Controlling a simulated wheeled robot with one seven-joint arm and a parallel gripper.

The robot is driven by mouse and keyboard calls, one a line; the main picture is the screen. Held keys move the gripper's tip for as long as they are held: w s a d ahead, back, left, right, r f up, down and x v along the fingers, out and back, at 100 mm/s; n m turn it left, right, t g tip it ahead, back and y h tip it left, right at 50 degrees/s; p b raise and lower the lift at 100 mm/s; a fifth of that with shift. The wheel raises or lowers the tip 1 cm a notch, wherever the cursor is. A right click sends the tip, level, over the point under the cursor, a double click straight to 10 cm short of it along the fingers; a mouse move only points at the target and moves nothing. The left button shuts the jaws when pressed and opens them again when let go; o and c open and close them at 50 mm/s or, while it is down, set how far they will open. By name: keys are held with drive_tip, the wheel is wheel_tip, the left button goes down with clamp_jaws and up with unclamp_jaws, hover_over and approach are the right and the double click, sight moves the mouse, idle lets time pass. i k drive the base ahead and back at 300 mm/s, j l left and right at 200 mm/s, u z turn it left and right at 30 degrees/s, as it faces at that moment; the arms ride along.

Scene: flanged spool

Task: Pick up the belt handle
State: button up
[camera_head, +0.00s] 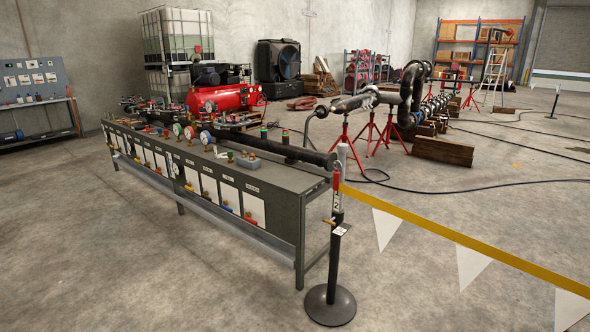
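A yellow barrier belt (455,237) with white triangular pennants runs from the top of a black stanchion post (333,262) down to the right edge of the view. At the post top, where the belt ends, is a small red and white piece (336,180). It may be the belt handle, but it is too small to tell its shape. The post stands upright on a round black base (331,305) beside the near end of the bench. My gripper is not in view.
A long grey bench (276,205) with gauges, fittings and a dark pipe stands left of the post. Pipework on red stands (372,130) is behind, with timber blocks (443,151) and black hoses on the floor. Concrete floor is clear at front left.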

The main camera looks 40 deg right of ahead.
sight(337, 175)
drive_tip(key=i+z, duration=0.15)
drive_tip(key=i, duration=0.4)
drive_tip(key=i+j+z, duration=0.2)
drive_tip(key=i, duration=0.35)
drive_tip(key=i+j+z, duration=0.15)
drive_tip(key=i, duration=0.4)
drive_tip(key=i+j+z, duration=0.25)
drive_tip(key=z, duration=0.25)
drive_tip(key=i+j+z, duration=0.6)
drive_tip(key=j+z, duration=0.35)
drive_tip(key=i+j+z, duration=0.15)
drive_tip(key=j+z, duration=0.3)
drive_tip(key=k+j+z, duration=0.15)
drive_tip(key=z, duration=0.2)
drive_tip(key=k+j+z, duration=0.35)
drive_tip(key=i, duration=0.1)
